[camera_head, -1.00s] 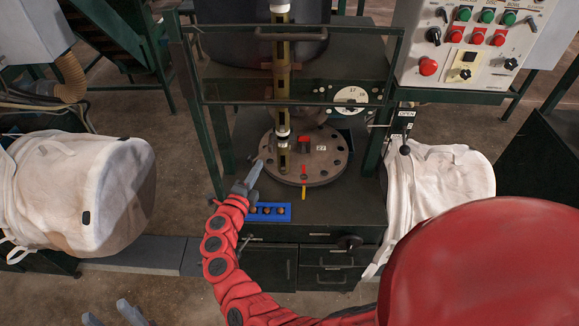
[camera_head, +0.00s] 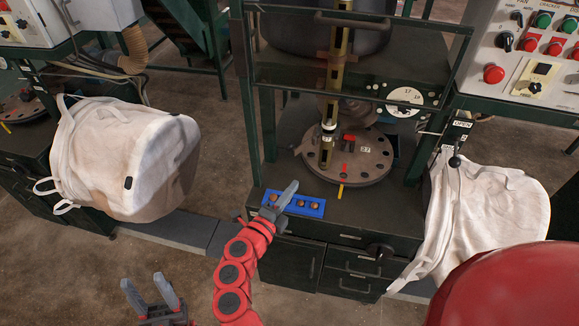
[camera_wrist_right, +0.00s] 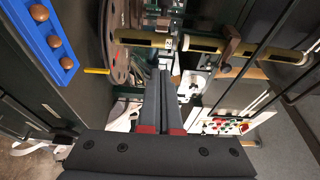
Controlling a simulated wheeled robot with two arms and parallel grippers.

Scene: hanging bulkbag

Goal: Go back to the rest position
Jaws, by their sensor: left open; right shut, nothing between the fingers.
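My right gripper (camera_head: 288,193) is at the end of the red arm in the middle of the head view, overlapping the blue tray at the front of the dark machine. Its fingers are together and empty; the right wrist view shows them (camera_wrist_right: 162,88) side by side. My left gripper (camera_head: 151,293) is low at the left of the head view, over the floor. Its two fingers are apart, with nothing between them.
The blue tray (camera_head: 318,211) holds several brown balls beside the round flanged plate (camera_head: 372,166). White bags hang at left (camera_head: 135,150) and right (camera_head: 500,212). A control panel (camera_head: 515,75) is upper right. Open floor (camera_head: 70,270) lies lower left.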

